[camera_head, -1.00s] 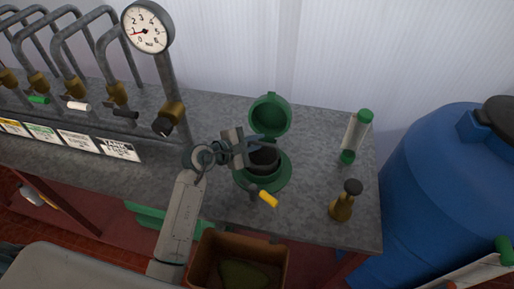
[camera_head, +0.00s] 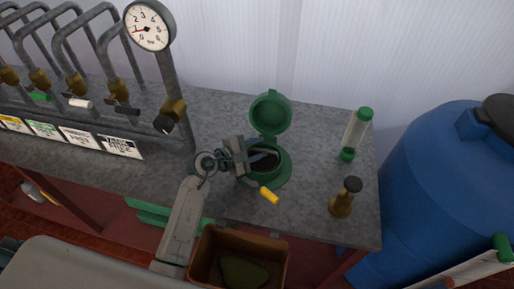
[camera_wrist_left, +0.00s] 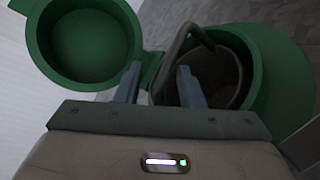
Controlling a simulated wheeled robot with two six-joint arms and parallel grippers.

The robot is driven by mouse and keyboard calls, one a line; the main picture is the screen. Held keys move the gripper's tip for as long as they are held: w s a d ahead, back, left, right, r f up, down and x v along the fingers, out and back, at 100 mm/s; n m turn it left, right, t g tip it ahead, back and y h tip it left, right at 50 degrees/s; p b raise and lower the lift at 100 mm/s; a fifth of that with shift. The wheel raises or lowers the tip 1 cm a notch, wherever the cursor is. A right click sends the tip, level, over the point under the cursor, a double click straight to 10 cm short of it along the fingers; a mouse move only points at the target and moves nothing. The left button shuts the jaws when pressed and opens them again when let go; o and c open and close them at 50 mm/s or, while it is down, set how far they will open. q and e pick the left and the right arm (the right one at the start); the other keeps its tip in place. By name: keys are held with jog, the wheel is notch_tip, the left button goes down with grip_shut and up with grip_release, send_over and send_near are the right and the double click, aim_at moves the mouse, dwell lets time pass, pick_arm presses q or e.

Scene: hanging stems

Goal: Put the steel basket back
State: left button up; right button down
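The steel basket (camera_wrist_left: 230,75) sits inside the round green housing (camera_head: 277,176) on the bench, with its bent handle rising at the left in the left wrist view. The housing's hinged green lid (camera_head: 270,113) stands open at the back. My left gripper (camera_head: 265,157) is over the housing's mouth. In the left wrist view its two fingers (camera_wrist_left: 160,85) are apart, with the lower part of the handle showing between them. The gripper hides part of the basket in the head view. My right gripper is not in view.
A yellow-handled valve (camera_head: 268,195) is at the housing's front. A green-capped clear tube (camera_head: 355,134) and a brass fitting (camera_head: 341,205) stand to the right. A gauge (camera_head: 149,26) and pipes are at left. A brown bin (camera_head: 215,242) is below the bench edge.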

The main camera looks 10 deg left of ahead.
pick_arm(q)
jog(key=shift+r, duration=0.15)
jog(key=shift+s+a, duration=0.2)
jog(key=shift+s, duration=0.05)
jog(key=b+v, duration=0.3)
jog(key=v, duration=0.7)
jog(key=shift+a, duration=0.1)
jog(key=shift+s+a+r, duration=0.3)
jog(key=shift+s, duration=0.25)
